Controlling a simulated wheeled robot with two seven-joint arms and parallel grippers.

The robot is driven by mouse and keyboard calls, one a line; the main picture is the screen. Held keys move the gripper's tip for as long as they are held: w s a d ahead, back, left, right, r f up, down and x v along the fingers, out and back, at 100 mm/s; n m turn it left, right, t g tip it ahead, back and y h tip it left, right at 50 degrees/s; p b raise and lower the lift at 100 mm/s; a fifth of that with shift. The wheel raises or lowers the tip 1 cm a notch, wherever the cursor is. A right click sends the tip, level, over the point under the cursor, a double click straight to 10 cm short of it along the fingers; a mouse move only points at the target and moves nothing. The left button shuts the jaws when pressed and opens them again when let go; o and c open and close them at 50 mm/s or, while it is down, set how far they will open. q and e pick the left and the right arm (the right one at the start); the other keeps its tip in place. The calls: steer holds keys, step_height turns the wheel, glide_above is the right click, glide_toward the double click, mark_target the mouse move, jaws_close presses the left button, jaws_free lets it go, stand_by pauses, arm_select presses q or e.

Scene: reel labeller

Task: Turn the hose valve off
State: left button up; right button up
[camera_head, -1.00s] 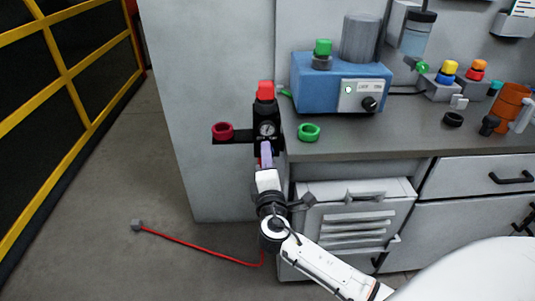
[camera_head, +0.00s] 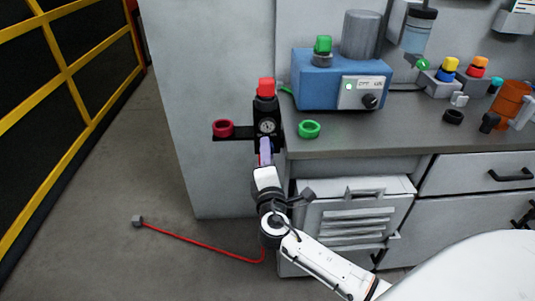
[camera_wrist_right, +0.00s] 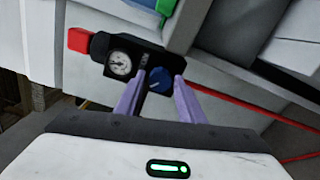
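A black valve unit with a round gauge (camera_head: 267,126) and a red cap (camera_head: 265,86) is mounted at the counter's left end. In the right wrist view a blue knob (camera_wrist_right: 159,80) with a pale pointer line sits beside the gauge (camera_wrist_right: 120,65). My right gripper (camera_wrist_right: 161,76) has its two purple fingers apart, one on each side of the knob; I cannot tell whether they touch it. In the head view the right gripper (camera_head: 265,148) is just below the gauge and hides the knob. My left gripper is not in view.
A red ring (camera_head: 223,128) hangs on a black bracket to the left. A green ring (camera_head: 309,129) and a blue device (camera_head: 330,80) are on the counter (camera_head: 380,137). A red hose (camera_head: 200,244) lies on the floor. The floor at left is mostly clear.

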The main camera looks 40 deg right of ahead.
steer(key=v, duration=1)
steer(key=shift+s+b, duration=0.15)
steer(key=shift+b, duration=0.2)
steer(key=shift+a+f, duration=0.1)
steer(key=shift+a, duration=0.05)
steer(key=s+a+f+m+g+y, duration=0.2)
steer(key=s+a+f+y, duration=0.15)
steer(key=f, duration=0.55)
steer(key=s+a+f+m+g+y, duration=0.3)
steer(key=s+f, duration=0.2)
steer(key=f, duration=0.4)
steer(key=s+a+f+m+g+y, duration=0.1)
steer(key=s+a+f+m+y, duration=0.4)
steer(key=s, duration=0.5)
steer(key=a+m, duration=0.2)
steer(key=shift+s+a+g, duration=0.2)
steer(key=shift+a+g, duration=0.1)
steer(key=shift+g, duration=0.1)
